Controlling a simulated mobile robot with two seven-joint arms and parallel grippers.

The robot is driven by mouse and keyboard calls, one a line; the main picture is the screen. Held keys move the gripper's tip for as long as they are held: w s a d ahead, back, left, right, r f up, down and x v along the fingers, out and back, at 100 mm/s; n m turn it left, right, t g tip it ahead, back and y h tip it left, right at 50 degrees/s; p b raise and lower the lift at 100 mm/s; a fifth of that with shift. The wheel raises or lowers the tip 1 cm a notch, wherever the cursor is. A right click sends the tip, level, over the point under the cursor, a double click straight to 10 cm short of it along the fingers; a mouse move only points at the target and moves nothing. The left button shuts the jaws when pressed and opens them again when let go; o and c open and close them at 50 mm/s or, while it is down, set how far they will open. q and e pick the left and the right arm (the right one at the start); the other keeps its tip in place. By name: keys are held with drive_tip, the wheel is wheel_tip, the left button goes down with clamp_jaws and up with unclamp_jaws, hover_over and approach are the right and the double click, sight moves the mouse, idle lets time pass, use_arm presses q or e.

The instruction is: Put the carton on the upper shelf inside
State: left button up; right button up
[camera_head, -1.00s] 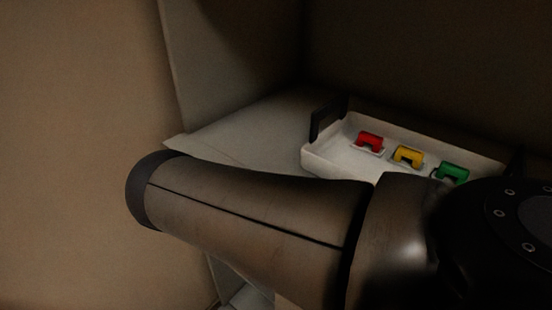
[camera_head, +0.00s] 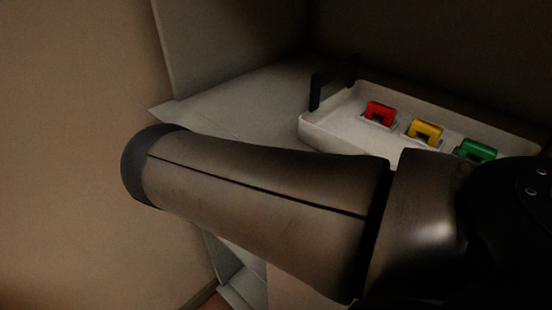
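A pale shelf surface (camera_head: 235,105) inside a cabinet spreads behind my arm, and I cannot tell whether it is the upper one. One of my arm links crosses the middle of the view and hides much of what lies below and behind it. A plain light surface (camera_head: 288,291) shows just under the link at the bottom; it may be part of the carton, but too little of it shows to tell. Neither gripper is in view.
A white tray (camera_head: 311,133) with dark handles stands on the shelf at the right, holding red (camera_head: 380,112), yellow (camera_head: 426,132) and green (camera_head: 478,150) pieces. The cabinet's side panel (camera_head: 200,50) rises at the left, beside a tan wall (camera_head: 75,75). Bare shelf lies left of the tray.

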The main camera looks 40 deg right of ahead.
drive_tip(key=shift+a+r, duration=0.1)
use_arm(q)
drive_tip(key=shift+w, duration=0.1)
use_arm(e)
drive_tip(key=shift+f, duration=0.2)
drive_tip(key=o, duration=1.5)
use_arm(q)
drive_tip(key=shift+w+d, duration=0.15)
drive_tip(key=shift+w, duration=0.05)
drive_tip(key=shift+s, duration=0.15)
